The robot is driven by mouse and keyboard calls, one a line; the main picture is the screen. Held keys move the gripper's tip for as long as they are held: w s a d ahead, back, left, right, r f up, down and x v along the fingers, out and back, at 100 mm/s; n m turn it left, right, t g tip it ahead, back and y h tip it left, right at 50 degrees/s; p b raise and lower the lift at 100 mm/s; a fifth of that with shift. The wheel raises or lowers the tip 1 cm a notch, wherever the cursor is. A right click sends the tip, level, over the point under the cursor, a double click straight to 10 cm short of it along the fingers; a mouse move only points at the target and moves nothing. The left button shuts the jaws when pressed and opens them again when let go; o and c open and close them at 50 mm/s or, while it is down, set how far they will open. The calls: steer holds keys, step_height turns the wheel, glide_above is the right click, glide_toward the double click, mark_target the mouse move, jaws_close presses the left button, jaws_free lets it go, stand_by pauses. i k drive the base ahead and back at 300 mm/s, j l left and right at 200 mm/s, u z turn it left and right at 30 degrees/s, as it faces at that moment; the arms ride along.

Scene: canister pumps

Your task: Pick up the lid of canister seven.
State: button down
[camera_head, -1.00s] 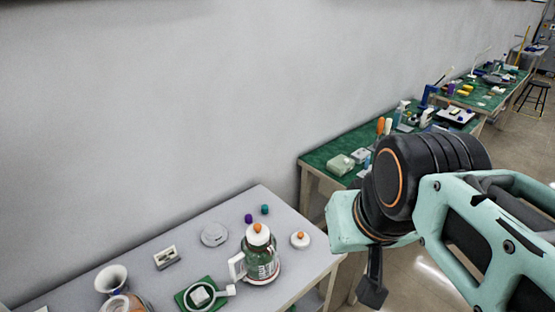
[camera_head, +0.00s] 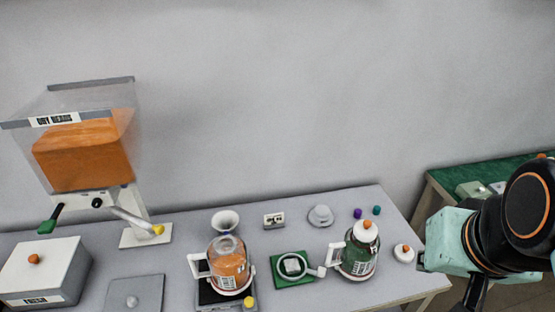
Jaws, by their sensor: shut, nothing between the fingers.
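No canister number is readable, so I cannot tell which is canister seven. A green-filled canister (camera_head: 359,258) with a white handle stands on the grey table. Its white lid (camera_head: 366,231) with an orange knob is on top. An orange-filled canister (camera_head: 229,267) stands left of it on a dark base; its top looks clear. A small white disc (camera_head: 404,253) with an orange knob lies right of the green-filled canister. A grey round lid-like piece (camera_head: 320,215) lies behind. My gripper (camera_head: 474,291) is shut and empty at the right, beyond the table's right edge, touching none of these.
A white funnel (camera_head: 225,221), a green pad (camera_head: 292,270) and purple (camera_head: 357,213) and teal (camera_head: 377,210) pieces occupy the table (camera_head: 390,222). A green bench (camera_head: 445,178) is behind right.

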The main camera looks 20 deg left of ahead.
mark_target(404, 253)
steer(key=u, duration=1.55)
steer(key=l+z, duration=0.45)
steer(key=l, duration=1.75)
steer(key=k+l, duration=0.1)
steer(key=k, duration=0.25)
steer(key=k+l, duration=0.15)
steer(key=k, duration=0.2)
steer(key=i+l+z, duration=0.1)
steer(key=i, duration=0.65)
